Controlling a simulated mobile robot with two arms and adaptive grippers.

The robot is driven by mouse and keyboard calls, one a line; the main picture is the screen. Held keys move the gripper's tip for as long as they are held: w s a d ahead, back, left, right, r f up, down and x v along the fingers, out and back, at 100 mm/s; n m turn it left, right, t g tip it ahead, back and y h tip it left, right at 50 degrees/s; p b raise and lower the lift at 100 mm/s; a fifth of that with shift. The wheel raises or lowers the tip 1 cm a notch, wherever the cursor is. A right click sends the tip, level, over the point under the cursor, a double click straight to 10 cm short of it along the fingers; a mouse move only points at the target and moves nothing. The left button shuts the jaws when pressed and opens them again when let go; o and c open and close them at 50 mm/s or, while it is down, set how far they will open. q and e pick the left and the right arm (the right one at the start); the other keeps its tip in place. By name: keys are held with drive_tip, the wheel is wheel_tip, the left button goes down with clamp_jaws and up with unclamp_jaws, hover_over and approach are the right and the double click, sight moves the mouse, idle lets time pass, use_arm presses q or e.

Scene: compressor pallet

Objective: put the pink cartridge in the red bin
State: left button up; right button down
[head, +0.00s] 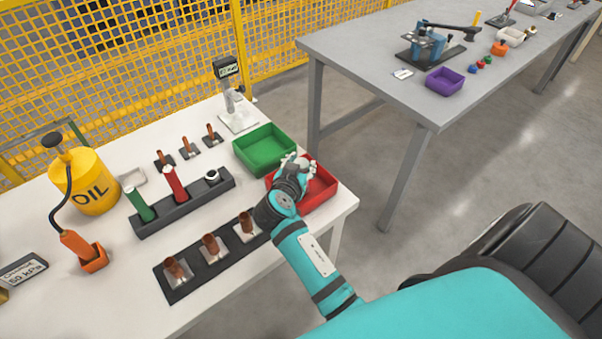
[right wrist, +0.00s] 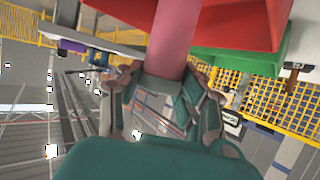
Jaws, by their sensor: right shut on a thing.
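The red bin (head: 320,190) stands at the right end of the white table. My right gripper (head: 297,163) is over the red bin in the head view. In the right wrist view, its fingers are shut around the pink cartridge (right wrist: 174,42), which extends from them toward the red bin (right wrist: 235,28). I cannot tell whether the cartridge touches the bin. The cartridge is hidden behind my gripper and arm in the head view. My left gripper is not in view.
The green bin (head: 264,150) is just beside the red bin. A dark rack (head: 190,205) holds a green cartridge (head: 138,203) and a red cartridge (head: 175,184). A black tray (head: 180,290) with copper-coloured parts lies near the front edge. A yellow oil can (head: 88,180) stands left.

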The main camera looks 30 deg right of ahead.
drive_tip(key=shift+f, duration=0.5)
drive_tip(key=shift+r, duration=0.1)
drive_tip(key=shift+f, duration=0.25)
drive_tip(key=c, duration=0.9)
unclamp_jaws()
drive_tip(key=shift+r, duration=0.1)
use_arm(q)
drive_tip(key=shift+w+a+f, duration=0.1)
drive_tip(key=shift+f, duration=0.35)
use_arm(e)
drive_tip(key=shift+o, duration=0.2)
